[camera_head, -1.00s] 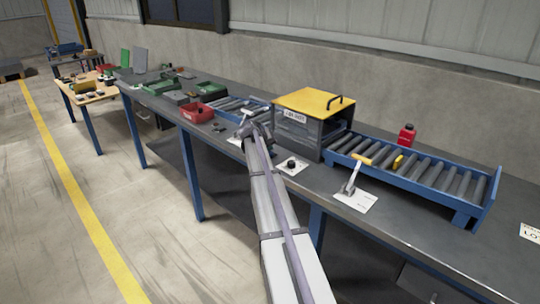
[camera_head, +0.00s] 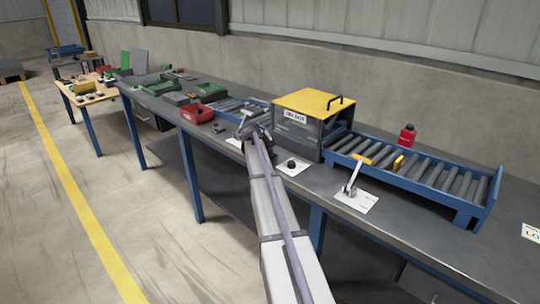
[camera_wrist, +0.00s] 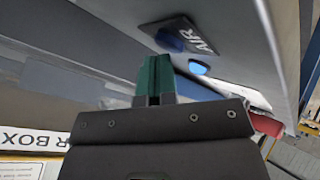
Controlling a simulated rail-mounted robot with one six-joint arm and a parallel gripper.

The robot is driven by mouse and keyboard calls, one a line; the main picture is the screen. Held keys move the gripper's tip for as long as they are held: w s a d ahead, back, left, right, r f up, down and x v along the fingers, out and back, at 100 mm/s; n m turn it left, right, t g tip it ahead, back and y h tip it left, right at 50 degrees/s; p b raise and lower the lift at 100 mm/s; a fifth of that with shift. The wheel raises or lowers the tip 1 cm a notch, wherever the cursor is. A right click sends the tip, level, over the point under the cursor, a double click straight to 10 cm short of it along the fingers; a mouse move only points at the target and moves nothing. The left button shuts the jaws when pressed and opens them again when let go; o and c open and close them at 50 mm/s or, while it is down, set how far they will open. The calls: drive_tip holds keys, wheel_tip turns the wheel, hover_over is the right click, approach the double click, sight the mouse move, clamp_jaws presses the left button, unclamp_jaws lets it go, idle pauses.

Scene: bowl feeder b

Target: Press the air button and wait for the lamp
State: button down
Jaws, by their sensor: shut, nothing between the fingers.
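In the wrist view, a dark plate marked AIR (camera_wrist: 192,30) carries a dark blue round part (camera_wrist: 169,40). A brighter blue disc (camera_wrist: 198,67) sits just below it in the picture. I cannot tell which is the air button and which is the lamp, or whether either is lit. My gripper (camera_wrist: 155,78) shows its green fingers shut together and empty, left of the bright disc. Contact with anything cannot be made out. In the head view my gripper (camera_head: 249,131) is over the bench left of the yellow-topped box, and it hides the button area.
The yellow-topped box (camera_head: 307,101) stands right of my gripper. A black knob on a white plate (camera_head: 292,163) lies at the bench edge. A roller conveyor (camera_head: 430,178) with a lever (camera_head: 352,178) is further right. Red (camera_head: 197,113) and green bins stand left.

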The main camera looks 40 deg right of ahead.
idle(0.4)
drive_tip(key=shift+r+p, duration=0.8)
wheel_tip(320, 180, up, 5)
drive_tip(key=p, duration=0.5)
idle(0.4)
